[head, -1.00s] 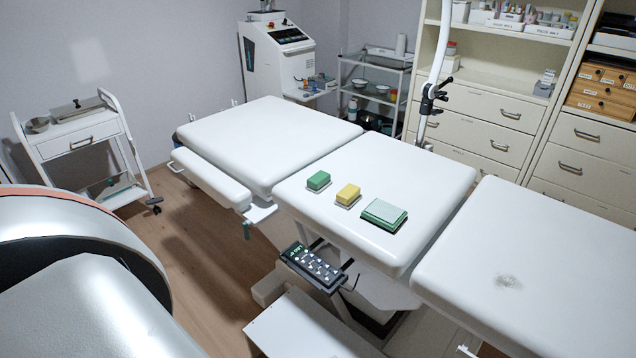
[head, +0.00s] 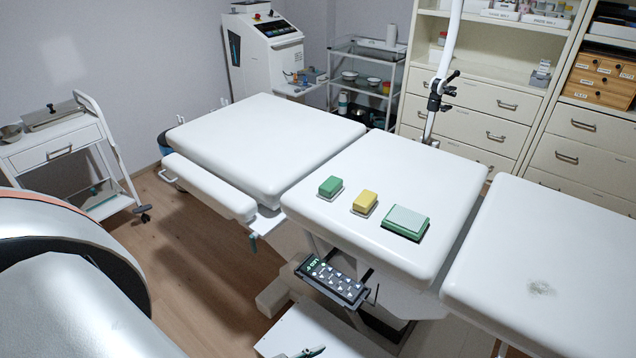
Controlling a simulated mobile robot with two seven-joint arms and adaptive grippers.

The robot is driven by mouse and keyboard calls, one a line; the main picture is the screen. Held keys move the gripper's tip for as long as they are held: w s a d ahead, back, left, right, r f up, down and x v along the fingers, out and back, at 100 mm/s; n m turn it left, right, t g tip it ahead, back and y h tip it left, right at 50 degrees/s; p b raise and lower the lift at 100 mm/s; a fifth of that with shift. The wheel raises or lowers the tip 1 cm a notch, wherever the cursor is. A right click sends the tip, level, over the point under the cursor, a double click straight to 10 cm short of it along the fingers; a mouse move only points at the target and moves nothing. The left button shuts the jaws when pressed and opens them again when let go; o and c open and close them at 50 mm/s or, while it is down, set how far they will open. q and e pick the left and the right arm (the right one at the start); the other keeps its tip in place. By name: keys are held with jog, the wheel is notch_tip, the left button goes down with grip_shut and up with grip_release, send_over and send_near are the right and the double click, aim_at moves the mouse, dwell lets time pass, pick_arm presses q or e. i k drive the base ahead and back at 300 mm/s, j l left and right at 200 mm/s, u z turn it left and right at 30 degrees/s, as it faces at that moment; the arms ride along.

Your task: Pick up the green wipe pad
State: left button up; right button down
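A small green block-shaped pad (head: 330,186) lies on a thin pale base on the middle section of the white couch (head: 340,235). A yellow pad (head: 365,201) of like size lies just to its right on a similar base. Further right is a wider, flatter green pad with a pale green top (head: 405,222). The three lie in a row with small gaps, near the section's front side. I cannot tell from looks alone which green one is the wipe pad. Neither of my grippers is clearly in view, and nothing touches the pads.
A button handset (head: 332,282) sticks out below the couch's front edge. A jointed pole (head: 436,95) rises behind the couch. A white trolley (head: 66,148) stands left. A small dark piece at the bottom edge is unclear.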

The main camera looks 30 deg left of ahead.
aim_at(333, 186)
jog(key=i+j, duration=0.1)
jog(key=j, duration=2.5)
jog(key=i+j, duration=0.15)
jog(key=j, duration=1.15)
jog(key=j+z, duration=0.25)
jog(key=z, duration=0.15)
jog(key=j+z, duration=0.4)
jog(key=k+l, duration=0.05)
jog(key=l, duration=0.1)
